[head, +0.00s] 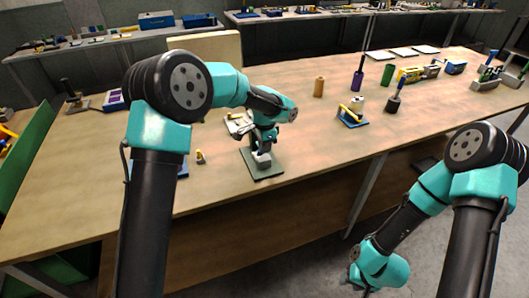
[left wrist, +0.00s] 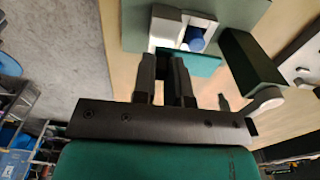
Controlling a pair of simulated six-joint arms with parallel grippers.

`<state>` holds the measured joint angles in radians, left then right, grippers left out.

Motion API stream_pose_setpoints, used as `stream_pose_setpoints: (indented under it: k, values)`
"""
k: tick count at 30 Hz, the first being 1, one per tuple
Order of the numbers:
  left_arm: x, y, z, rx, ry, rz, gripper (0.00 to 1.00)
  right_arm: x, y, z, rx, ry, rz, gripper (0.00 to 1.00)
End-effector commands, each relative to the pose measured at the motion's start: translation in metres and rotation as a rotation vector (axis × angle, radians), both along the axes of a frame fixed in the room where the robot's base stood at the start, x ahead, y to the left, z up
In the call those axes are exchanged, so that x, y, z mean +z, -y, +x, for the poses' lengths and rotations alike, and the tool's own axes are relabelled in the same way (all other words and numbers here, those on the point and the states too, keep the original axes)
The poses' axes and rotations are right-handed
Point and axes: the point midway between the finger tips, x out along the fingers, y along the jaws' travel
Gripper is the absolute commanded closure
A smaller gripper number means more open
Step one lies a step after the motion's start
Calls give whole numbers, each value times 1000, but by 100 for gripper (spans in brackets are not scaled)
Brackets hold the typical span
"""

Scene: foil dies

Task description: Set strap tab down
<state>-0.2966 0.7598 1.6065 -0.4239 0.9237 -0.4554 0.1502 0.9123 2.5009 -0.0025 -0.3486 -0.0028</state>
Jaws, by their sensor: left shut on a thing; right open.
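My left gripper (head: 263,148) is low over a dark green base plate (head: 265,172) on the table. In the left wrist view my left gripper's fingers (left wrist: 166,68) are close together, shut on a small piece that they mostly hide. A teal strip (left wrist: 204,65) shows beside the fingertips; I cannot tell if it is the strap tab. A grey block with a white and blue part (left wrist: 195,38) stands on the green plate just beyond the fingertips. Whether the held piece touches the block cannot be made out. My right arm hangs past the table's front; its gripper does not show.
A small yellow-topped piece (head: 200,157) stands left of the plate. A blue tray (head: 352,118) with a yellow item lies to the right. A tan cylinder (head: 319,86) and a purple bottle (head: 357,80) stand farther back. The table between plate and blue tray is clear.

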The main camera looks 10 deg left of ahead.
Motion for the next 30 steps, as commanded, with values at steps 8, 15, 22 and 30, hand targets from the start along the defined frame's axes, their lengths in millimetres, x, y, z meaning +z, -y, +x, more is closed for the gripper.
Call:
stream_pose_setpoints:
  k: [8, 15, 22, 30]
  values:
    - [-30, 0, -1, -1, -3, 1, 100, 0, 0, 0, 0, 0, 0, 57]
    - [-30, 0, -1, -1, -3, 1, 100, 0, 0, 0, 0, 0, 0, 57]
    - [-33, 0, -1, 0, -3, 1, 78, 0, 0, 0, 0, 0, 0, 57]
    - [-33, 0, -1, -1, -3, 1, 61, 0, 0, 0, 0, 0, 0, 57]
